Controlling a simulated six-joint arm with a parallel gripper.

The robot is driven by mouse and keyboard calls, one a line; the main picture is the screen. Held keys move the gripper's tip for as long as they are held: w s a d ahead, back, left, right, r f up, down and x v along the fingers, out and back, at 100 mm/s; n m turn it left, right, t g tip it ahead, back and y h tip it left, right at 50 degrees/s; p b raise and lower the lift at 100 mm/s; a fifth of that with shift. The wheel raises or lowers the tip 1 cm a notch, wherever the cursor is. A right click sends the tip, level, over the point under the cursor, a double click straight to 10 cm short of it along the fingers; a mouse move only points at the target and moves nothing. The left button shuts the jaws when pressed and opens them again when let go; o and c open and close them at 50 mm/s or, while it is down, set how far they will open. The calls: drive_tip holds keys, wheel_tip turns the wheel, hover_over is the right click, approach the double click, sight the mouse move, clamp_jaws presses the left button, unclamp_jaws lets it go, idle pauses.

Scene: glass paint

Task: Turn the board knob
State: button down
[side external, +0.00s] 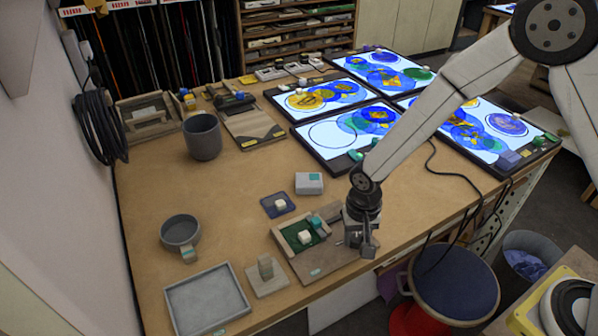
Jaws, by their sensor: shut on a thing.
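A wooden board (322,262) with a green-lined recess lies near the front edge of the table in the side external view. My gripper (358,248) points down over the right end of this board. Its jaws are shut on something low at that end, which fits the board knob. The knob itself is hidden by the fingers, so its angle cannot be seen.
Lit panels (318,163) fill the back right.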

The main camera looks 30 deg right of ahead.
drive_tip(key=n, duration=0.9)
drive_tip(key=shift+n, duration=0.3)
drive_tip(key=n, duration=0.4)
drive_tip(key=shift+n, duration=0.3)
drive_tip(key=n, duration=0.4)
drive_tip(key=shift+n, duration=0.3)
drive_tip(key=shift+c, duration=1.4)
unclamp_jaws()
drive_tip(key=shift+r, duration=0.15)
